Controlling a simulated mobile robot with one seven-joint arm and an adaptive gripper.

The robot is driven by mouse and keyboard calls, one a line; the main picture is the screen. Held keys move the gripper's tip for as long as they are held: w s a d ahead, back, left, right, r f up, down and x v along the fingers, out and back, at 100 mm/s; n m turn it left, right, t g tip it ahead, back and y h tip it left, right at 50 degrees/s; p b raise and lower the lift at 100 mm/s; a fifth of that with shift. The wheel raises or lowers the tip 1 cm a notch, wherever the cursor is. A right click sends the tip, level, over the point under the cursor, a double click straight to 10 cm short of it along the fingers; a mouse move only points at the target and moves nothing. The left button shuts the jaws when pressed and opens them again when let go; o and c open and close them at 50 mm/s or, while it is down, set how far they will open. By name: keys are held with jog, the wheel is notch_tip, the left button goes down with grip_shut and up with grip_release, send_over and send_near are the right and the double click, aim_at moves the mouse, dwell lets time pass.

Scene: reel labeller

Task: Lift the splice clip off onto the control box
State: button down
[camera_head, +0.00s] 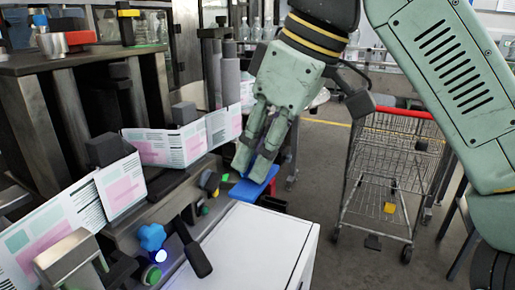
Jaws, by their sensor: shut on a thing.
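My gripper (253,166) points down near the middle of the view, beyond the far end of the white control box (250,245). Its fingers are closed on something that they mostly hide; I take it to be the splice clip. A flat blue piece (268,184) shows at and below the fingertips, by the box's far edge. I cannot tell whether it is the held thing or lies behind the fingers. The white top of the control box is bare.
A printed label strip (168,147) runs along the machine at left. Before it are a blue knob (152,237), a green button (151,275) and a black lever (196,259). A wire cart with a red handle (404,112) stands at right on open floor.

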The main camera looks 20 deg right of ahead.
jog(key=shift+r+p, duration=1.4)
jog(key=shift+r, duration=1.1)
jog(key=shift+f, duration=0.1)
